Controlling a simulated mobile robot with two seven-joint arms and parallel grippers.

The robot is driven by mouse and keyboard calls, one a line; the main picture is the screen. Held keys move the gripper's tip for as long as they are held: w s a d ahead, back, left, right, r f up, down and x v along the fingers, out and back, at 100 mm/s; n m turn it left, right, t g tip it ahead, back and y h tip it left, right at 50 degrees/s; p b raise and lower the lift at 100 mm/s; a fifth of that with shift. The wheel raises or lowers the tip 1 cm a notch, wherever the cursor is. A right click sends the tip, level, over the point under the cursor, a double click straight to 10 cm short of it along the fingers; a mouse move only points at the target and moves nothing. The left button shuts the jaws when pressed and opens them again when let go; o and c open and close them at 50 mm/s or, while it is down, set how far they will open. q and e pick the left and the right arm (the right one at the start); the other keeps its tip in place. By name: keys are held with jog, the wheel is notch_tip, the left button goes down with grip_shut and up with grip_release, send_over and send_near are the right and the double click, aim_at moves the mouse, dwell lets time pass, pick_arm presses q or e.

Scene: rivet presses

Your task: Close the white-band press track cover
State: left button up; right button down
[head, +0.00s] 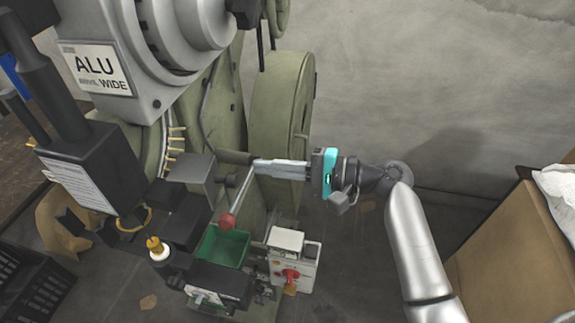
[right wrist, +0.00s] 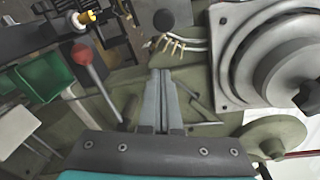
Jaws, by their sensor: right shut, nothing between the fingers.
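A large green press (head: 222,110) with a grey head fills the left of the head view. Its curved track (head: 166,140) holds several brass rivets, which are exposed. The track also shows in the right wrist view (right wrist: 178,43), just beyond my fingertips. I cannot clearly make out the cover; a grey block (head: 192,172) sits beside the track's lower end. A yellow-topped post with a white band (head: 157,249) stands at the front. My right gripper (head: 256,167) is shut and empty, reaching in from the right. Its closed fingers (right wrist: 160,78) point toward the track, apart from the rivets.
A red-knobbed lever (head: 228,220) stands close below my right fingers. A green bin (head: 222,246) and a control box with a red knob (head: 290,268) are lower down. A green flywheel (head: 282,105) stands behind. A cardboard box (head: 505,245) is at right; floor between is free.

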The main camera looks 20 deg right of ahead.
aim_at(207, 183)
jog(key=a, duration=0.1)
jog(key=s+a+p, duration=0.1)
jog(key=a+r+p, duration=0.1)
jog(key=a, duration=0.1)
jog(key=shift+s+a, duration=0.1)
jog(key=shift+s, duration=0.15)
jog(key=shift+s, duration=0.1)
dwell(0.4)
